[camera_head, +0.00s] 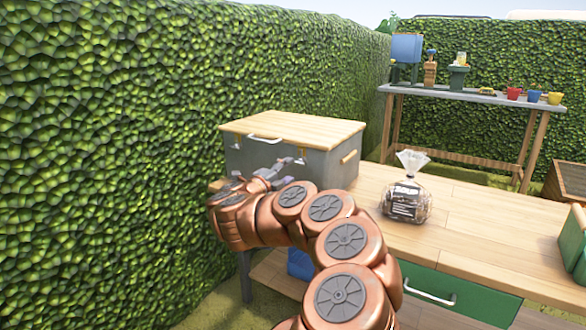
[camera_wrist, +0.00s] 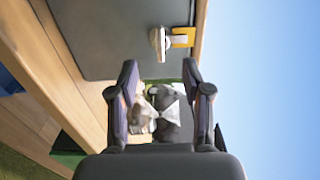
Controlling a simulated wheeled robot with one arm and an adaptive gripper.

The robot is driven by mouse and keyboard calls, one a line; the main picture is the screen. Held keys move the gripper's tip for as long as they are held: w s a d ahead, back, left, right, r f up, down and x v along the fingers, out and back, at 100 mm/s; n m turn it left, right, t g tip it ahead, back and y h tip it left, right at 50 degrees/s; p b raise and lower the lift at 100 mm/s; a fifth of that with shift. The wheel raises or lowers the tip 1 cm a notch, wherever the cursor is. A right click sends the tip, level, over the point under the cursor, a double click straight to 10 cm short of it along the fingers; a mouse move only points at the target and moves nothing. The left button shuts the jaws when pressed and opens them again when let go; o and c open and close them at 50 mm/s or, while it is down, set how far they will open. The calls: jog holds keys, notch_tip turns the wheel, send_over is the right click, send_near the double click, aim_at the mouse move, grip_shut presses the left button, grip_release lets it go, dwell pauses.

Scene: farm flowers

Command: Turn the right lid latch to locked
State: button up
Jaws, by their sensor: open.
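The grey box has a pale wooden lid (camera_head: 292,130) with a white handle on its front edge. It stands on the wooden table at the far left. The right lid latch (camera_head: 300,154) is at the box front's upper right. In the wrist view the latch shows as a pale knob (camera_wrist: 158,44) by a yellow plate (camera_wrist: 183,37), on the grey box front (camera_wrist: 105,35). My gripper (camera_head: 283,173) is in front of the box, just below the right latch. In the wrist view its fingers (camera_wrist: 160,72) are apart and empty, with the latch beyond their tips.
A clear bag with dark contents (camera_head: 406,203) stands on the wooden table (camera_head: 478,220), right of the box. A tall hedge (camera_head: 120,120) closes off the left side. A back bench (camera_head: 470,97) holds pots. A green container (camera_head: 574,240) is at the right edge.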

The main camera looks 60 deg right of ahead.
jog(key=a, duration=0.6)
jog(key=shift+s, duration=0.15)
jog(key=shift+a+r, duration=0.1)
dwell(0.3)
